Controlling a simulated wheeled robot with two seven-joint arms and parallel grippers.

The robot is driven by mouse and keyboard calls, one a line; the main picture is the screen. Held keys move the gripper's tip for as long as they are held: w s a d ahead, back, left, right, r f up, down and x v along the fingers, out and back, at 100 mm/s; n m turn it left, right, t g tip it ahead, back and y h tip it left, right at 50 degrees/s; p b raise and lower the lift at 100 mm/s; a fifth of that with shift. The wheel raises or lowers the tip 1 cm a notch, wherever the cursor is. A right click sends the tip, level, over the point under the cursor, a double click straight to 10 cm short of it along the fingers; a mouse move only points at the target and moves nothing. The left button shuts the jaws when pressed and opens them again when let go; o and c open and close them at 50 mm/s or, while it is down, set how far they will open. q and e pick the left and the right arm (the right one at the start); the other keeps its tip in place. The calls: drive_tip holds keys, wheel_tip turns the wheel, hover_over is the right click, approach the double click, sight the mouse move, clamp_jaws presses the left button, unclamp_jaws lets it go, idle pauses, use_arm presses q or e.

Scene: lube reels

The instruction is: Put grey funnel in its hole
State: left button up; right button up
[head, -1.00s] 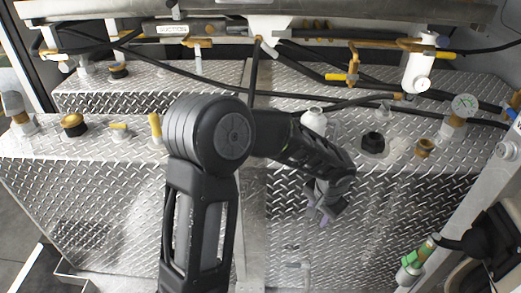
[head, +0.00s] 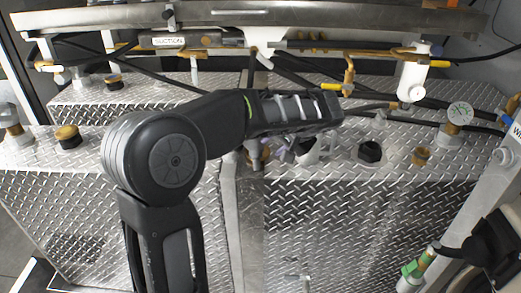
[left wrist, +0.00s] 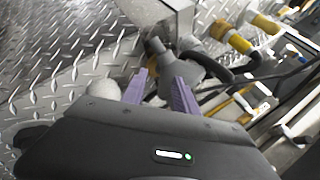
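A dark grey part, possibly the grey funnel (left wrist: 190,65), lies just beyond the fingertips, beside a brass fitting (left wrist: 155,46). I cannot tell whether it touches the fingers. In the head view this area is mostly hidden by my arm. My right gripper is not in view.
Pipes and hoses run along the back.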

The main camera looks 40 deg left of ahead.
sight(256, 147)
use_arm(q)
drive_tip(key=shift+f, duration=0.1)
drive_tip(key=p+x, duration=0.1)
drive_tip(key=x, duration=0.4)
idle(0.3)
drive_tip(key=shift+c, duration=0.4)
clamp_jaws()
idle(1.1)
drive_tip(key=c, duration=0.7)
unclamp_jaws()
drive_tip(key=o, duration=0.8)
